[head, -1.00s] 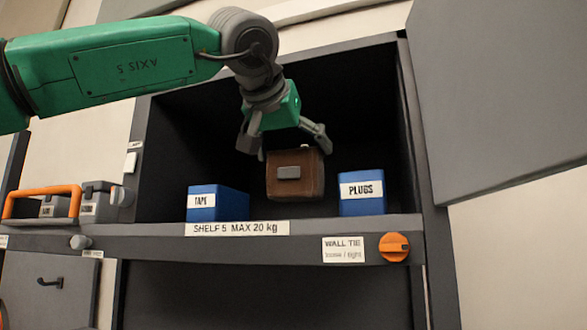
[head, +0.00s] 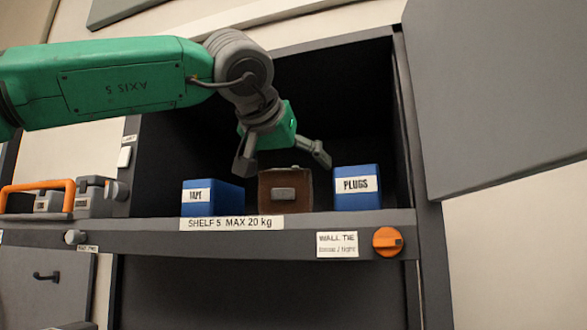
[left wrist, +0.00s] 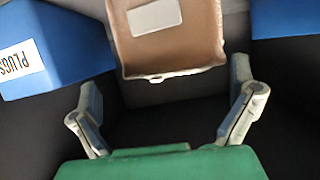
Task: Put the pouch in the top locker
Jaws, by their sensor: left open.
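The pouch (head: 285,190) is brown with a paler patch on its front. It stands upright on the floor of the open top locker (head: 155,170), between two blue boxes. My left gripper (head: 283,160) is inside the locker just above the pouch, its fingers spread wide and empty. In the left wrist view the pouch (left wrist: 170,45) lies beyond the open fingertips (left wrist: 165,85), apart from the fingers. My right gripper is out of view.
A blue TAPE box (head: 212,198) stands left of the pouch and a blue PLUGS box (head: 357,188) right of it, both close by. The grey locker door (head: 500,90) hangs open at right. An orange knob (head: 387,241) sits on the shelf edge.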

